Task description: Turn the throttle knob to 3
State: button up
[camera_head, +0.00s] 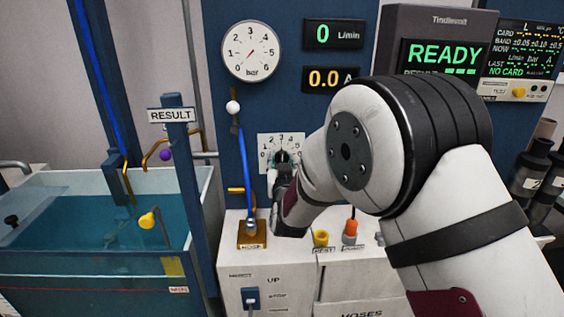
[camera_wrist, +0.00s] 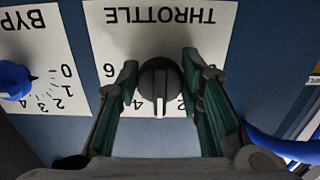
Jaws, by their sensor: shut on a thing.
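The throttle knob (camera_wrist: 161,86) is dark grey and round with a raised ridge, on a white THROTTLE plate (camera_wrist: 215,32) seen upside down in the wrist view. The ridge runs up and down there, its lower end between the 4 and the 2; the 3 is hidden. My gripper (camera_wrist: 160,88) has one green-padded finger on each side of the knob and is shut on it. In the head view my gripper (camera_head: 284,172) is at the dial plate (camera_head: 270,142), whose 3 is at the top; my gripper hides most of the knob.
A bypass plate (camera_wrist: 42,30) with a blue knob (camera_wrist: 12,80) is left in the wrist view; a blue hose (camera_wrist: 285,148) is at right. The head view shows a water tank (camera_head: 90,240), a pressure gauge (camera_head: 251,51), a flow display (camera_head: 335,34) reading 0 and a READY screen (camera_head: 445,56).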

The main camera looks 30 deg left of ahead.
jog(key=o, duration=1.2)
jog(key=shift+c, duration=0.2)
jog(key=v, duration=1.2)
